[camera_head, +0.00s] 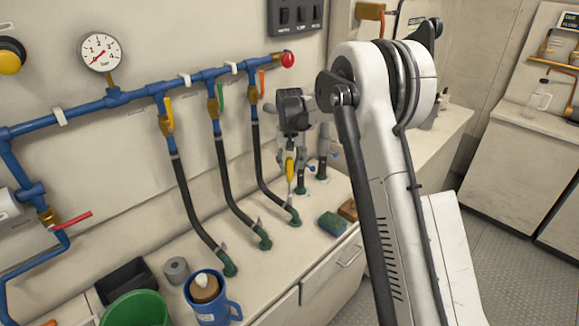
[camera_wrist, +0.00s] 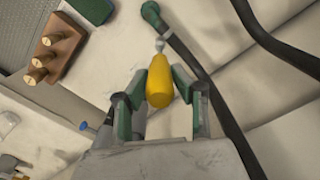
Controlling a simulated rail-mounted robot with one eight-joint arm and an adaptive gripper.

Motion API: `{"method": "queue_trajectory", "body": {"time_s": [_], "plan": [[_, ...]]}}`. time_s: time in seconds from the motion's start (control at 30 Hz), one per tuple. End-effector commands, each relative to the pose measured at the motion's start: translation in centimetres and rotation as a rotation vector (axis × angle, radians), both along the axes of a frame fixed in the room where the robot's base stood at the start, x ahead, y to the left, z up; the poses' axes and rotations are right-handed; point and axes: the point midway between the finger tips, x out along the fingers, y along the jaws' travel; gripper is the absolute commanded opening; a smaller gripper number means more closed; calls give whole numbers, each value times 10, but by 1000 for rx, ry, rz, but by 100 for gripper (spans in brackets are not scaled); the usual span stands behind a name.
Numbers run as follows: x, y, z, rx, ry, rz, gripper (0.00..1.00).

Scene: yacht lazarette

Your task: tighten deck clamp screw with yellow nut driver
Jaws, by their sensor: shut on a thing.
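The yellow nut driver (camera_head: 290,170) is upright in my gripper (camera_head: 290,158), its handle between the fingers and its tip down. In the wrist view the yellow handle (camera_wrist: 159,88) sits between the green-padded fingers of my gripper (camera_wrist: 160,78). Its metal end (camera_wrist: 160,45) shows just beyond the handle, close to the green hose fitting (camera_wrist: 150,11). In the head view the driver is above and near the rightmost long hose's green deck fitting (camera_head: 294,216). The clamp screw is too small to make out, and I cannot tell whether the tip touches it.
Two other black hoses end in green fittings (camera_head: 229,268) to the left. A blue mug (camera_head: 208,308), grey roll (camera_head: 176,270) and green bucket (camera_head: 137,308) stand at front left.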

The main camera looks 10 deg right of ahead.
Motion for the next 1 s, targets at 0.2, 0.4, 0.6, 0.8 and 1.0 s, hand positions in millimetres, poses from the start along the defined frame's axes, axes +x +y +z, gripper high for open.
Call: {"method": "queue_trajectory", "body": {"time_s": [0.2, 0.4, 0.6, 0.8, 1.0], "plan": [[0, 0, -2, 0, 0, -122, 0], [0, 0, -1, 0, 0, -239, 0], [0, 0, -1, 0, 0, -362, 0], [0, 0, -1, 0, 0, -491, 0], [0, 0, 0, 0, 0, -564, 0]]}}
